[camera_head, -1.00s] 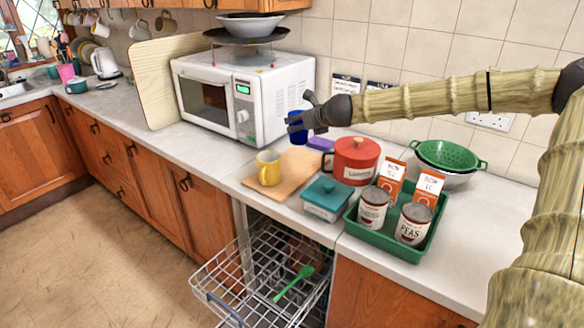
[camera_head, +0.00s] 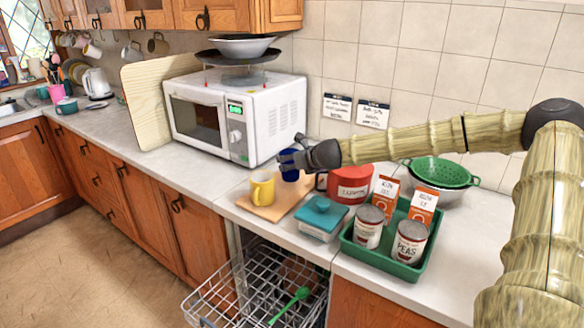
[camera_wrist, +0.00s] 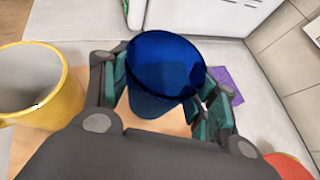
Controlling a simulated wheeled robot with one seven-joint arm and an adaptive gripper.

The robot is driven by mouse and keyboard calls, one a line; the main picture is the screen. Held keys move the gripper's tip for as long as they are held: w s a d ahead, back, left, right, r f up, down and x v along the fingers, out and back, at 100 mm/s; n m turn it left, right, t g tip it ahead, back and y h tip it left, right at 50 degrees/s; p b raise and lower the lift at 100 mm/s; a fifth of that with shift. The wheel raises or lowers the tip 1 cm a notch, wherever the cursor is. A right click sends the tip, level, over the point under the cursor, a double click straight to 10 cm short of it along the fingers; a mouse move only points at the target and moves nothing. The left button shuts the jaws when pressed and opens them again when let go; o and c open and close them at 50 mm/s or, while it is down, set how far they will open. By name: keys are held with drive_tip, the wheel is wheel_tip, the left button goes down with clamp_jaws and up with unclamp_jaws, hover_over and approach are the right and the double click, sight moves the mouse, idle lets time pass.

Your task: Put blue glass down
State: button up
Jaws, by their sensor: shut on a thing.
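The blue glass (camera_head: 289,164) is upright between the fingers of my gripper (camera_head: 298,160). In the wrist view, the blue glass (camera_wrist: 163,70) sits between the finger pads of my gripper (camera_wrist: 165,100), which is shut on it. In the head view it is just behind the yellow mug, over or at the back of the wooden board (camera_head: 270,212). I cannot tell whether its base touches the board.
A yellow mug (camera_head: 262,188) stands close to the glass's left. The microwave (camera_head: 240,115) is behind. A teal-lidded box (camera_head: 322,217) and a green tray (camera_head: 385,258) stand in front right. The dishwasher rack (camera_head: 250,285) is pulled out below.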

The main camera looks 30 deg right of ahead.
wheel_tip(320, 180, down, 2)
drive_tip(key=shift+w+d+f, duration=0.1)
drive_tip(key=shift+f, duration=0.05)
idle(0.3)
drive_tip(key=shift+f, duration=0.15)
drive_tip(key=o, duration=1.3)
drive_tip(key=shift+c, duration=0.2)
